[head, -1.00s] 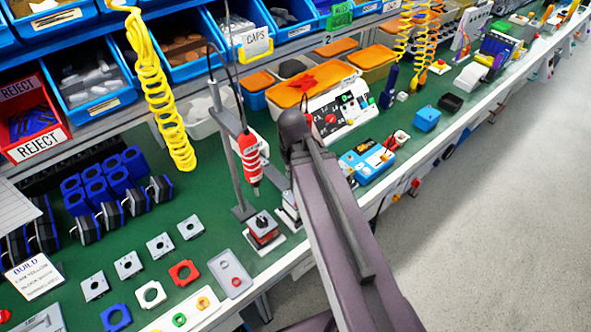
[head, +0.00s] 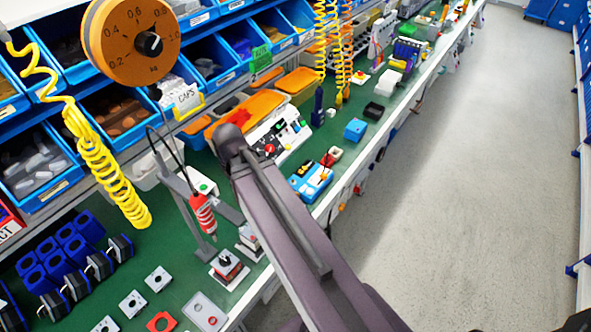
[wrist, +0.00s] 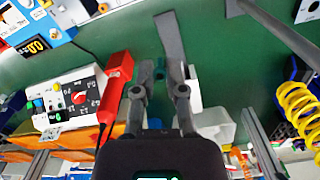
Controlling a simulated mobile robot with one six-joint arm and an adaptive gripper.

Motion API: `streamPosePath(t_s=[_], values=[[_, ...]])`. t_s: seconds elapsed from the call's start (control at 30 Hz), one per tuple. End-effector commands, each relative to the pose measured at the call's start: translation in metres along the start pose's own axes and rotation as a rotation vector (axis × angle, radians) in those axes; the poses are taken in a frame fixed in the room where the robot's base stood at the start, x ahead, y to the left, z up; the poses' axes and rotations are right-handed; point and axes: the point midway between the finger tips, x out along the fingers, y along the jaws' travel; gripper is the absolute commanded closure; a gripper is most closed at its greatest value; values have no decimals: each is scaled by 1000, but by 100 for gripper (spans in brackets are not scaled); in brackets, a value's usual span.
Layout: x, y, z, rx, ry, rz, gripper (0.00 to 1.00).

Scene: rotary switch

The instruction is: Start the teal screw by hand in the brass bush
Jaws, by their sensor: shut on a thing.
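In the wrist view the teal screw (wrist: 159,68) is a small teal piece between the fingertips of my gripper (wrist: 159,76), which is shut on it. The screw is held off the green bench, and its lower end is hard to make out. In the head view my own arm hides the gripper and the screw. A red and black switch unit (head: 227,264) sits on a light base on the bench, left of my arm. A second similar unit (head: 248,238) stands just behind it. I cannot make out the brass bush in either view.
A red screwdriver (head: 203,214) hangs by a grey stand (head: 190,190); it also shows left of my fingers in the wrist view (wrist: 115,85). A yellow coiled cord (head: 110,180) and a round orange dial (head: 132,40) hang at left. Blue bins (head: 35,170) line the back.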

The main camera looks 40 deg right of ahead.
Motion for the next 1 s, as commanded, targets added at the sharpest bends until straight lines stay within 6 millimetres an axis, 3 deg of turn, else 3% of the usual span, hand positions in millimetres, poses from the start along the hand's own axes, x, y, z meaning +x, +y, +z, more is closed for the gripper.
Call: streamPosePath(t_s=[0.03,0.1,0.4,1.0], values=[[-18,0,0,0,0,0,100],[-29,0,0,0,0,0,100],[-61,0,0,0,0,0,100],[-66,0,0,0,0,0,100]])
